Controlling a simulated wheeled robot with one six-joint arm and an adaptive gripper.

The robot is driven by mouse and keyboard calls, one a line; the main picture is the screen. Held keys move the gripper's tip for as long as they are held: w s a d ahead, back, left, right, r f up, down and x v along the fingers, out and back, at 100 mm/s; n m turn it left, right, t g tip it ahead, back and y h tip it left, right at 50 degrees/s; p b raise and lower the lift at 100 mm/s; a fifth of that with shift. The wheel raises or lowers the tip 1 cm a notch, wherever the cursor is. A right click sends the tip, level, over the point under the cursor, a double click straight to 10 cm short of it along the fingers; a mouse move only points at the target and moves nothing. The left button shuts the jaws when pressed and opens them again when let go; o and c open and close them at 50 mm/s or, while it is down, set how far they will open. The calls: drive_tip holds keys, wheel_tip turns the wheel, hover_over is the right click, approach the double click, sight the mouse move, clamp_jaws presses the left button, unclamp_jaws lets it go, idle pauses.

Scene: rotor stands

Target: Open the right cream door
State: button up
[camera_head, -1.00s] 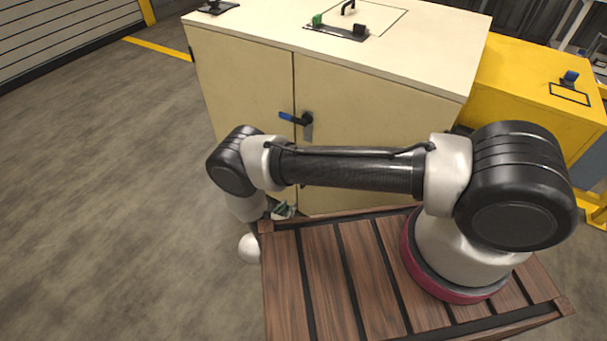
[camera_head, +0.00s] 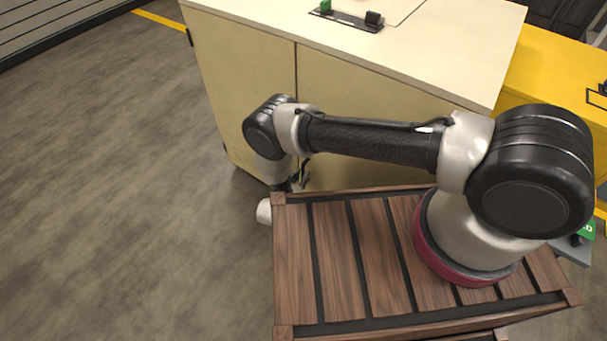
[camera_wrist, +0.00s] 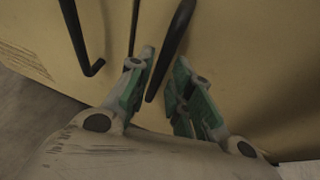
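The right cream door (camera_head: 350,92) is the cabinet front panel right of the vertical seam, and it looks shut in the head view. My arm hides part of it. In the wrist view the right door (camera_wrist: 255,60) fills the right side. A dark bar handle (camera_wrist: 176,35) runs down in front of it, its lower end between my fingertips. My gripper (camera_wrist: 162,88) is open, with green-padded fingers on either side of the bar; I cannot tell whether either touches it. In the head view my gripper (camera_head: 303,175) is mostly hidden behind my arm, low by the door.
The left cream door (camera_head: 240,90) is shut, with a second dark bar (camera_wrist: 82,40) in the wrist view. The cream cabinet top (camera_head: 440,50) carries a small fixture (camera_head: 345,18). A yellow cabinet (camera_head: 560,75) stands at the right. The floor (camera_head: 120,150) at left is clear.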

drive_tip(key=shift+x, duration=1.4)
clamp_jaws()
